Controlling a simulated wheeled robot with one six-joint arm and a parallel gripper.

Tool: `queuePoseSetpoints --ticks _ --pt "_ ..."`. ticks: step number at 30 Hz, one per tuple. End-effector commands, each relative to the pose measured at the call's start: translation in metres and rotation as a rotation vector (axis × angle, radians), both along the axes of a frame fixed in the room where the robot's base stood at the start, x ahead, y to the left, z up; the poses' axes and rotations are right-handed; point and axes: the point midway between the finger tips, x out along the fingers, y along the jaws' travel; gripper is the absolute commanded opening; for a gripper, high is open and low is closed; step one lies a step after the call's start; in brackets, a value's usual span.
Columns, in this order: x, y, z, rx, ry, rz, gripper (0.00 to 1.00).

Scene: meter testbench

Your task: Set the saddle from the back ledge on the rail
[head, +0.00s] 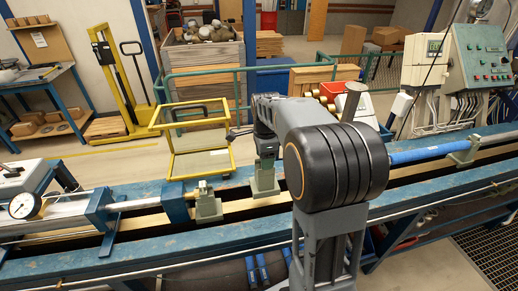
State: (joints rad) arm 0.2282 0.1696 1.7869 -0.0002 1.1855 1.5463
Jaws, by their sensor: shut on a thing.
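My gripper (266,152) points down in the middle of the bench, left of my arm's big black joint. It is shut on a grey-green saddle (264,182). The jaws are small here and partly merge with the saddle's top. The saddle is upright over the bench's rail (240,205), a pair of pale yellow strips with a dark gap. I cannot tell whether its foot touches the rail or hangs just above it. The back ledge cannot be made out clearly.
A second grey-green saddle (208,206) stands left on the rail, near a blue clamp block (100,210). Another saddle (460,154) stands right under a blue pipe (418,153). A yellow-framed panel (201,163) stands behind. A dial gauge (25,205) is at the far left.

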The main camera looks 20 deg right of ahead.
Motion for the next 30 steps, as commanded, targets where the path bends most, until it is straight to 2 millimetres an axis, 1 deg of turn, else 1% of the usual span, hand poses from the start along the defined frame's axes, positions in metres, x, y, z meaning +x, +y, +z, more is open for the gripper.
queuePoseSetpoints --ticks 4,8,18,21,24,30 --pt "0.000 -0.001 -0.005 0.000 -0.002 -0.001 0.00" --pt "0.000 0.000 -0.014 0.000 -0.002 0.000 0.00" --pt "0.000 0.001 -0.048 0.000 -0.002 0.003 0.00" --pt "0.000 0.001 -0.055 0.000 -0.002 0.004 0.00" --pt "0.000 0.002 -0.057 0.000 -0.002 0.004 0.00" --pt "0.000 0.002 -0.057 -0.001 -0.003 0.004 0.00"
